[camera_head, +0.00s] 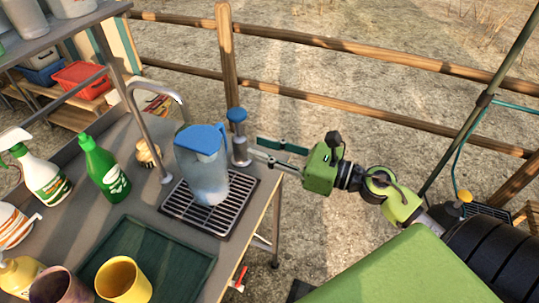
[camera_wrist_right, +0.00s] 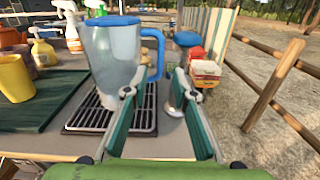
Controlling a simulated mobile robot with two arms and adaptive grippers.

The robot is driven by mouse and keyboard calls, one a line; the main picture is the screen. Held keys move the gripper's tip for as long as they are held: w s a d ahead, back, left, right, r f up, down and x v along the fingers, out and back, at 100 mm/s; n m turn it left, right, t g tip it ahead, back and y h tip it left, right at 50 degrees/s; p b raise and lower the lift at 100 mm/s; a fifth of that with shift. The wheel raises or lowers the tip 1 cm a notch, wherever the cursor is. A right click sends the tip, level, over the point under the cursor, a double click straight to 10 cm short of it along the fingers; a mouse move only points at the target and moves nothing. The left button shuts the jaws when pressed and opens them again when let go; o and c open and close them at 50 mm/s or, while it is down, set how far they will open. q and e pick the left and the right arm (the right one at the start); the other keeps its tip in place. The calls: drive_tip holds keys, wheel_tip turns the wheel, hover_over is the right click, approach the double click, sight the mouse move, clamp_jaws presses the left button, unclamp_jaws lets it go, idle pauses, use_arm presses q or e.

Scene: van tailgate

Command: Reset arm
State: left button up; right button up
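My right gripper (camera_head: 260,150) comes in from the right in the head view, at the right edge of the metal counter. Its two green-padded fingers are spread apart, with nothing held between them; they also show in the wrist view (camera_wrist_right: 156,88). A clear pitcher with a blue lid (camera_head: 203,175) stands upright on a black drip grate, left of the gripper. In the wrist view the pitcher (camera_wrist_right: 108,62) and its blue handle lie beyond the fingers, apparently untouched. My left gripper is not in the head view.
A blue-topped post (camera_head: 239,138) stands close to the fingers. A tap (camera_head: 160,130), a green spray-type bottle (camera_head: 104,168), a yellow cup (camera_head: 123,281) and a green tray (camera_head: 190,262) are on the counter. A wooden fence (camera_head: 380,115) runs behind; open ground lies right of the counter.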

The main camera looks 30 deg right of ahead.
drive_tip(key=shift+v, duration=0.75)
